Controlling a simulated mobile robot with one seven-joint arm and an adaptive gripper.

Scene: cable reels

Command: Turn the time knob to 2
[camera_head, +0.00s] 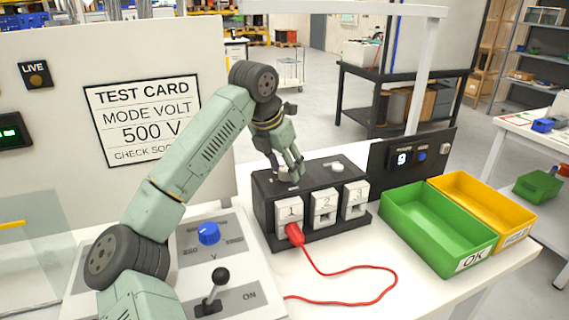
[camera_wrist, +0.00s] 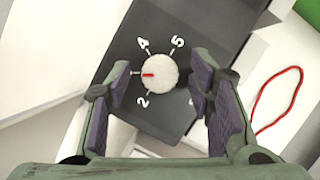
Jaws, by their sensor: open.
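A round pale knob (camera_wrist: 163,72) with a red pointer mark sits on a dark panel in the wrist view. Its pointer faces left, to a tick between the 2 and the 4; the number there is hidden by a finger. The 2 is at lower left, the 4 at upper left and the 5 at upper right. No word naming the knob is visible. My gripper (camera_wrist: 159,80) is open, one finger on each side of the knob, with gaps showing. In the head view my gripper (camera_head: 288,176) is over the left top of the black socket box (camera_head: 264,208).
A white disc (camera_head: 337,168) is on the box top, right of my gripper. A red plug (camera_head: 295,235) is in socket 1, its cable looping on the table. A blue knob (camera_head: 208,233) and lever (camera_head: 217,285) are on the left panel. Green (camera_head: 425,245) and yellow bins (camera_head: 500,205) stand right.

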